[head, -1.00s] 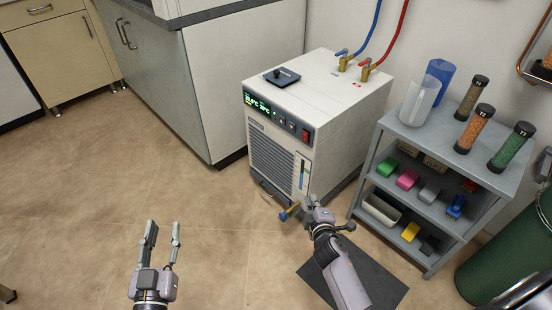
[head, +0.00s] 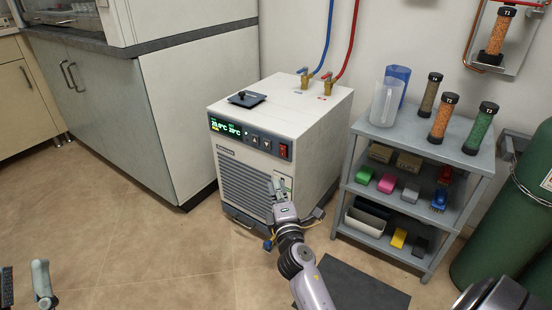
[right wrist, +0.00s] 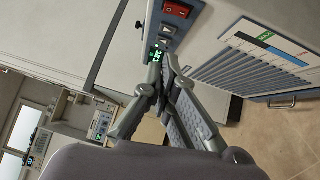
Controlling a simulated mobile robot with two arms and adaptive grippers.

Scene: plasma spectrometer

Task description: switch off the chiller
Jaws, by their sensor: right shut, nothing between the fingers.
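The chiller (head: 320,125) is a white box on the floor with a lit green display (head: 224,127) and a red rocker switch (head: 283,151) at the right end of its dark control strip. My right gripper (head: 279,184) is in front of the chiller's front face, below the switch. Its fingers are closed together and empty. In the right wrist view the red switch (right wrist: 178,10) shows at the top, above the closed fingertips (right wrist: 160,68). My left gripper (head: 41,280) shows only partly at the lower left edge of the head view.
A grey shelf cart (head: 365,131) with jugs, tubes and coloured boxes stands right of the chiller. A cabinet (head: 200,110) stands to its left. Blue and red hoses (head: 349,35) rise from its top. A green cylinder (head: 515,215) is at far right.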

